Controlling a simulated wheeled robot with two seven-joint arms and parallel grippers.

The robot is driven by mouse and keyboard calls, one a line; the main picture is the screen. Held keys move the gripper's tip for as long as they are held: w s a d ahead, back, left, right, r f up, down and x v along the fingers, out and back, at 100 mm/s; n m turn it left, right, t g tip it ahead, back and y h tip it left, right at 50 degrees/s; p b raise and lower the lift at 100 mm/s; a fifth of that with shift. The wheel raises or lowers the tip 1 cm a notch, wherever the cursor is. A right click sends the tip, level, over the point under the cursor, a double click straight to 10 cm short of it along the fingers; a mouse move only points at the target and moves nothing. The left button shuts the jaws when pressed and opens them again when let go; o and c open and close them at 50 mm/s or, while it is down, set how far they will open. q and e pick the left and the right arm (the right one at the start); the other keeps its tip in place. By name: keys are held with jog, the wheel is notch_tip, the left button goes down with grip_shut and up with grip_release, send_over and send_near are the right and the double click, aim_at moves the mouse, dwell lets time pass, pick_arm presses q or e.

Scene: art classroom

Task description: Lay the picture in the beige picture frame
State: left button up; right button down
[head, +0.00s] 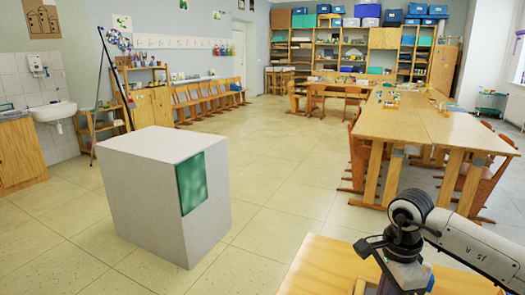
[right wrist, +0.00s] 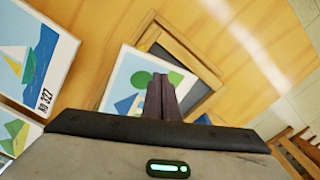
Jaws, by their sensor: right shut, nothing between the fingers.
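In the right wrist view a beige picture frame (right wrist: 190,46) with a dark inside lies on a wooden tabletop. A picture (right wrist: 139,72) with a white border, green round shapes and blue shapes lies over the left part of the frame, partly covering it. Whether it rests inside the rim or on top of it I cannot tell. My right gripper (right wrist: 166,82) is shut and empty, its fingers in front of the picture and hiding part of it. The head view shows my right arm over the wooden table at the lower right, with the fingertips not clear. My left gripper is not in view.
A sailboat picture (right wrist: 35,58) marked "NO 327" and another picture (right wrist: 14,136) lie to the left on the tabletop. In the head view a grey block (head: 142,200) with a green panel stands on the floor; long tables (head: 425,124) with chairs stand behind.

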jog(key=shift+f+b, duration=0.45)
jog(key=shift+f, duration=0.15)
dwell(0.7)
jog(key=shift+w+d+b, duration=0.2)
jog(key=shift+w+b, duration=0.15)
jog(key=shift+w, duration=0.45)
jog(key=shift+w+d+b, duration=0.25)
jog(key=shift+w+b, duration=0.1)
jog(key=shift+w, duration=0.5)
jog(key=shift+w+d+b, duration=0.2)
jog(key=shift+w+b, duration=0.15)
jog(key=shift+w, duration=0.45)
dwell(2.0)
jog(key=shift+r, duration=0.1)
dwell(0.5)
notch_tip(320, 180, up, 7)
jog(key=p, duration=0.5)
